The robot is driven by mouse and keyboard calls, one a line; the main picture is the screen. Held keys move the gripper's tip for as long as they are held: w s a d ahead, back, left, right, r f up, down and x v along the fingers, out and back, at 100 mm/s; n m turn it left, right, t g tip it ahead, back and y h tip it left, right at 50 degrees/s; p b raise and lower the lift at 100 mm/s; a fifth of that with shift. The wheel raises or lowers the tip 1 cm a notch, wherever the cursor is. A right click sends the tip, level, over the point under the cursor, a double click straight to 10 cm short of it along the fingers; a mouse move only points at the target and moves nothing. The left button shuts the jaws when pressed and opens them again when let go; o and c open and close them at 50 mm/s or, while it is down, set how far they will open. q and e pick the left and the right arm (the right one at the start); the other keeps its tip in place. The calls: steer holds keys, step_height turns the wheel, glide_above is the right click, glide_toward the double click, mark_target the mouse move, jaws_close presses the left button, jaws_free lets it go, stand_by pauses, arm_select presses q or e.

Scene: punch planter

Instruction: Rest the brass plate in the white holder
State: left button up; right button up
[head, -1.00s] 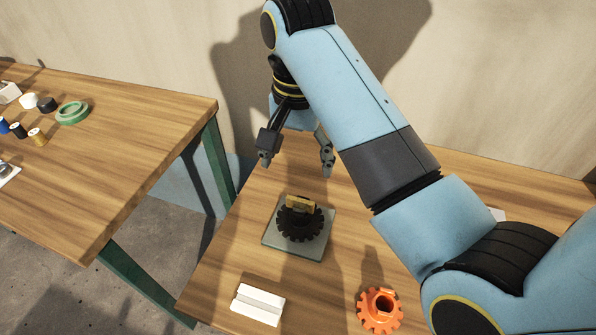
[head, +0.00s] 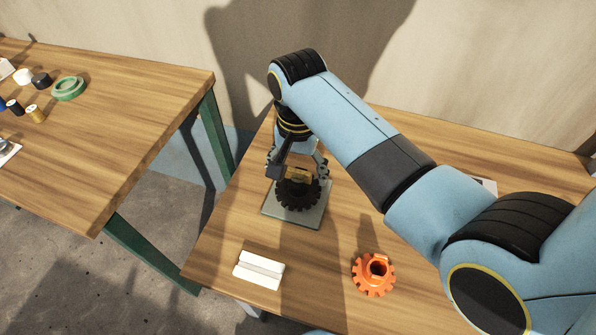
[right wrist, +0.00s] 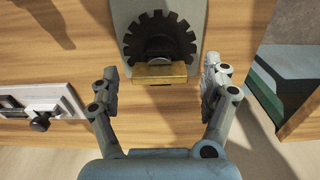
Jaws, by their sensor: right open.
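The brass plate (head: 298,175) stands at the black toothed wheel (head: 298,195), which is on a grey-green square base (head: 310,217). In the right wrist view the brass plate (right wrist: 160,74) lies between my two spread fingers, with clear gaps at both sides. My right gripper (head: 297,172) is open around the plate and not touching it. In the right wrist view the gripper (right wrist: 161,84) shows both fingers. The white holder (head: 259,270), a block with a groove along it, sits empty near the table's front left edge. My left gripper is not in view.
An orange toothed ring (head: 374,274) stands to the right of the holder. A second wooden table (head: 120,130) at left, past a floor gap, carries a green ring (head: 69,88) and small spools. A wall rises behind.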

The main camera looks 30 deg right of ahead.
steer(key=c, duration=1.4)
steer(key=shift+o, duration=0.2)
steer(key=shift+r, duration=0.15)
